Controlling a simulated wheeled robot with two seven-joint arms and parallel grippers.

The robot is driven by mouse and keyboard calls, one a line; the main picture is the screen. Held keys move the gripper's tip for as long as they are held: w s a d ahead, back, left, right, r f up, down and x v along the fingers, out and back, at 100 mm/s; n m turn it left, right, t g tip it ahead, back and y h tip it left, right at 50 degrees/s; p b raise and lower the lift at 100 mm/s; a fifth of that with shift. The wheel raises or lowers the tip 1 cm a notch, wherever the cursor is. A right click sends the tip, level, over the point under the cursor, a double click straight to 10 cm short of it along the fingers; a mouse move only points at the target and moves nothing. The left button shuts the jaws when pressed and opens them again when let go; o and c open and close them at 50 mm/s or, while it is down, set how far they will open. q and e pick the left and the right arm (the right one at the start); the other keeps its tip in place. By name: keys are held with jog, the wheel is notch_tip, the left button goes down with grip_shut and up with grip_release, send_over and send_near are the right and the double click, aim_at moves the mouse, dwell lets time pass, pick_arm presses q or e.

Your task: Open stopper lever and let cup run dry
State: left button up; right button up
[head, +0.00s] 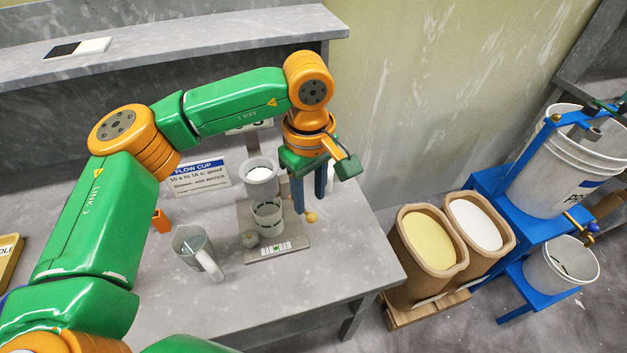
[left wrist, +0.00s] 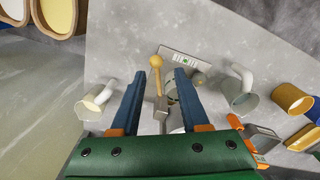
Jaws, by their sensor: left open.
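The flow cup (head: 261,177) stands on its stand, with a pale filling showing at its top. A clear beaker (head: 268,216) stands below it on the base plate (head: 285,243); its fill level is hard to tell. The stopper lever ends in a yellow knob (head: 311,217). My left gripper (head: 312,205) is open, fingers pointing down, to the right of the cup. In the left wrist view, the lever's knob (left wrist: 156,62) and its rod lie in line with the gap between the open fingers (left wrist: 157,85). I cannot tell whether a finger touches the lever. My right gripper is not in view.
A jug with a handle (head: 195,250) stands left of the base plate. A flow cup sign (head: 200,178) stands behind it. Two sacks (head: 430,240) stand right of the table, beside a blue press frame with a white pail (head: 560,175). The table's front is clear.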

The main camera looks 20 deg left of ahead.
aim_at(312, 214)
pick_arm(q)
jog(key=f+b, duration=0.2)
jog(key=f, duration=0.1)
jog(key=w+f+b, duration=0.1)
jog(key=f+b, duration=0.1)
jog(key=f, duration=0.1)
jog(key=shift+w+f, duration=0.1)
jog(key=shift+f, duration=0.3)
jog(key=shift+s+r, duration=0.2)
jog(key=c, duration=0.4)
grip_shut()
jog(key=w+n, duration=0.7)
jog(key=n, duration=0.3)
jog(key=shift+w+d+n, duration=0.3)
jog(key=shift+n, duration=0.1)
jog(key=o, duration=0.7)
grip_release()
